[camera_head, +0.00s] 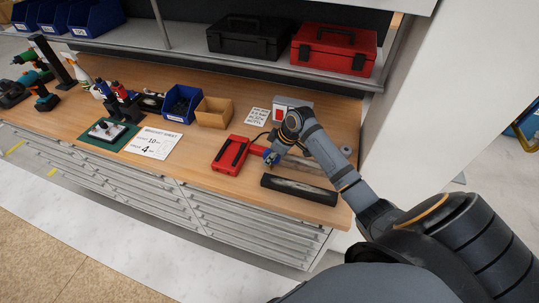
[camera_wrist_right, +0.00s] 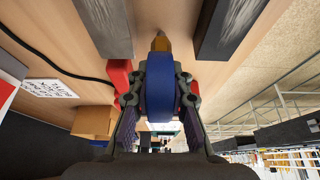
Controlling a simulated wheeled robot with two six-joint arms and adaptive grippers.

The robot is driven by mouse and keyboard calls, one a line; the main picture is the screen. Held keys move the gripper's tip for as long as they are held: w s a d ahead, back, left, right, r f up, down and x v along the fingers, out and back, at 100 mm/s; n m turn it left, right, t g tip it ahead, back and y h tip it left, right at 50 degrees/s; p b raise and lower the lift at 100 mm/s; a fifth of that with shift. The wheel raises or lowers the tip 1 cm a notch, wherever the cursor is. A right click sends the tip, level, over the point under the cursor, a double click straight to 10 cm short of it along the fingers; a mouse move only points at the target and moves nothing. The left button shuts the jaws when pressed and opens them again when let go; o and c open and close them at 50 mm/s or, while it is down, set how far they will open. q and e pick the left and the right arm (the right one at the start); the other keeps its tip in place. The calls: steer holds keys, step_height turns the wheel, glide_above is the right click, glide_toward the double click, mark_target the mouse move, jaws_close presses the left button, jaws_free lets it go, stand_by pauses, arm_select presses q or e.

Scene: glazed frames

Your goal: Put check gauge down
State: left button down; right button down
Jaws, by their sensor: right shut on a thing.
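My right gripper (camera_head: 272,157) reaches down over the right end of the wooden bench. In the right wrist view it (camera_wrist_right: 160,100) is shut on a blue rounded piece with a brass-coloured tip (camera_wrist_right: 160,42), which I take to be the check gauge (camera_wrist_right: 159,88). In the head view only a small blue part of the gauge (camera_head: 269,155) shows beside the gripper. The gauge is right of a red holder with a black slot (camera_head: 231,154). I cannot tell whether it touches the bench. My left gripper is not in view.
A long black block with a grey top (camera_head: 299,189) lies near the bench's front edge. A grey bar lies behind it. Behind the red holder stand a cardboard box (camera_head: 214,112), a blue bin (camera_head: 181,103) and a small printed card (camera_head: 257,116). A printed sheet (camera_head: 153,143) lies left.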

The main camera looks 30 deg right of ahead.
steer(key=shift+f, duration=0.15)
steer(key=c, duration=1.3)
jaws_free()
steer(key=shift+o, duration=0.2)
